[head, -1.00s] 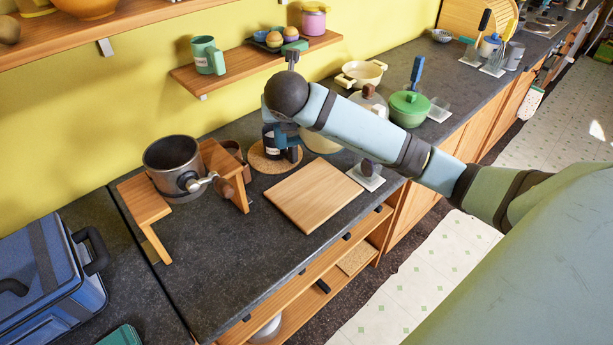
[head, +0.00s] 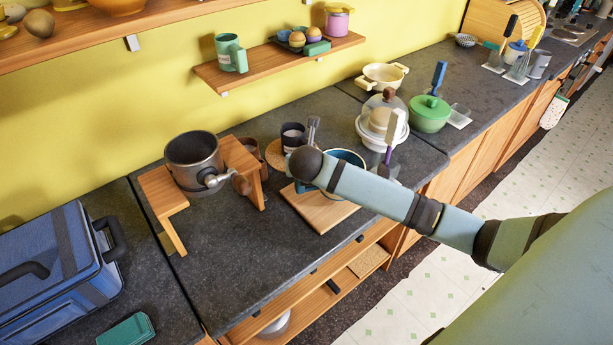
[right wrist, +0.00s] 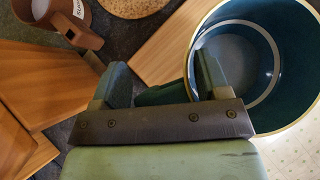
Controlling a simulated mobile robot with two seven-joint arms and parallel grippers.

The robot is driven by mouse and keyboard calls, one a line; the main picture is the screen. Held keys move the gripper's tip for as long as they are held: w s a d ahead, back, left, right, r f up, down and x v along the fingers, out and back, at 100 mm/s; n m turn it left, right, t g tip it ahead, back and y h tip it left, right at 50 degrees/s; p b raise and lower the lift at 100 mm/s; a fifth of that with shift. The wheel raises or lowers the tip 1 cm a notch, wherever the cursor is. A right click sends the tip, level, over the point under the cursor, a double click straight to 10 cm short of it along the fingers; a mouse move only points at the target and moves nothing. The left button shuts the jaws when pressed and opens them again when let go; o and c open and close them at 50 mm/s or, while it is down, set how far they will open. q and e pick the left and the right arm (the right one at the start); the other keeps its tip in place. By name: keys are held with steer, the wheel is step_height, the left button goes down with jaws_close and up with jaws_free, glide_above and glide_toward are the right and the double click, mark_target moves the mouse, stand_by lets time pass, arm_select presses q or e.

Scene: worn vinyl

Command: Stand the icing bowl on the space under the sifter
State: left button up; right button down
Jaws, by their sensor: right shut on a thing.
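The icing bowl (head: 347,157), teal with a pale rim, is beside my right wrist over the wooden board in the head view. In the right wrist view the bowl (right wrist: 285,45) fills the upper right, its mouth facing the camera. My right gripper (right wrist: 165,78) is shut on the bowl at its left side; the exact contact is partly hidden. The sifter (head: 193,158), a dark metal pot with a crank, sits in a wooden stand (head: 162,192) left of the bowl. The space under it is mostly hidden by the stand. My left gripper is not in view.
A dark mug (head: 293,137) on a cork mat and a brown mug (head: 249,147) stand behind, near the stand. The wooden board (head: 320,212) lies right of the stand. A blue case (head: 55,265) is at left. The counter in front of the stand is clear.

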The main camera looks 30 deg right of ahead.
steer(key=shift+f, duration=2)
steer(key=shift+c, duration=0.5)
jaws_free()
steer(key=shift+s+f, duration=0.1)
